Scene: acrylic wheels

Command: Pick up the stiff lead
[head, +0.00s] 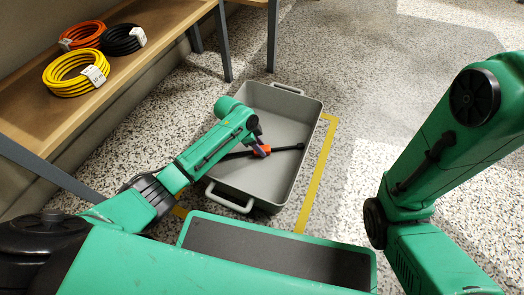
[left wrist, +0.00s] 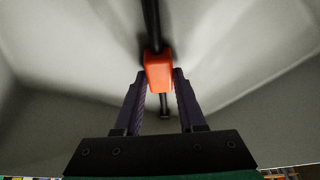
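The stiff lead (head: 290,148) is a thin black rod with an orange block around its middle. It is inside the grey tray (head: 311,122) and lies crosswise there in the head view. In the left wrist view its orange block (left wrist: 159,72) is between the two dark fingertips of my left gripper (left wrist: 160,78), with no clear gap on either side. My left gripper (head: 260,147) reaches down into the tray and looks shut on the orange block. I cannot tell whether the lead touches the tray floor. My right gripper is not in view; only its green arm shows at right.
The tray has raised walls and a handle at each end. Yellow tape (head: 317,178) marks the speckled floor (head: 390,75) beside it. A wooden bench (head: 137,68) at upper left holds yellow (head: 70,85), orange (head: 80,32) and black (head: 117,42) coils. Floor to the tray's right is clear.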

